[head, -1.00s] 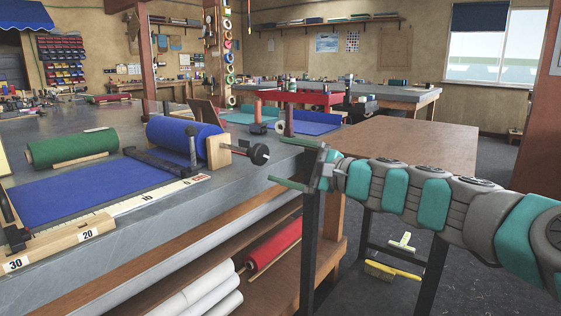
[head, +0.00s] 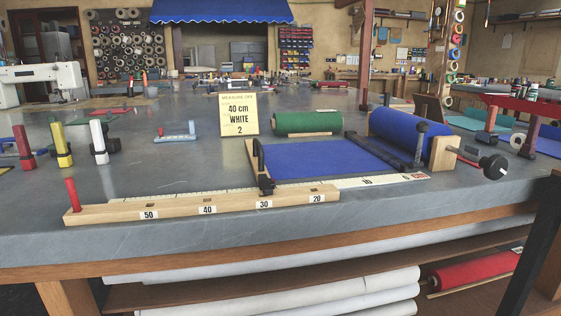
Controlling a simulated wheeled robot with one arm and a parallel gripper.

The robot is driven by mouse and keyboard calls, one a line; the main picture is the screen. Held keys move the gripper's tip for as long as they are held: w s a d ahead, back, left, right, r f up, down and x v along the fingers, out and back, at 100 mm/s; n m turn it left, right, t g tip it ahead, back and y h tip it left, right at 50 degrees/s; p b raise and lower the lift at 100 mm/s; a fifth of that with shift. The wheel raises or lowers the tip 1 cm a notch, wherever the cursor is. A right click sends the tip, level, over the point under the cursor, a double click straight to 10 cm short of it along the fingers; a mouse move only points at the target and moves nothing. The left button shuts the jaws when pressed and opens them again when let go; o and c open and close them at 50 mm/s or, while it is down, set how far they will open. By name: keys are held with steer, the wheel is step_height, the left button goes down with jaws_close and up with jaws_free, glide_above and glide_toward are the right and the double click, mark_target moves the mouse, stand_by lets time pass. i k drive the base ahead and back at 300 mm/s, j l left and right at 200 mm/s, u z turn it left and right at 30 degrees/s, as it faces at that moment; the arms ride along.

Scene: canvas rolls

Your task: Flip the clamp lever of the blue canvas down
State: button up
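The blue canvas roll (head: 405,130) lies on the right of the workbench, with its flat blue sheet (head: 315,158) drawn out to the left. A dark clamp bar (head: 378,153) lies across the sheet beside the roll. The clamp lever (head: 420,143), dark with a rounded top, stands upright at the bar's near end. My gripper is not in the current view.
A wooden rail (head: 180,210) with a red peg (head: 72,192) runs along the front edge. A black slider (head: 265,184) with an upright handle sits near its 30 mark. A green roll (head: 308,123) and a sign (head: 239,115) stand behind. A black roll knob (head: 494,166) juts out right.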

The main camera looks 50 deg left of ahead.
mark_target(423, 126)
steer(key=u, duration=1.65)
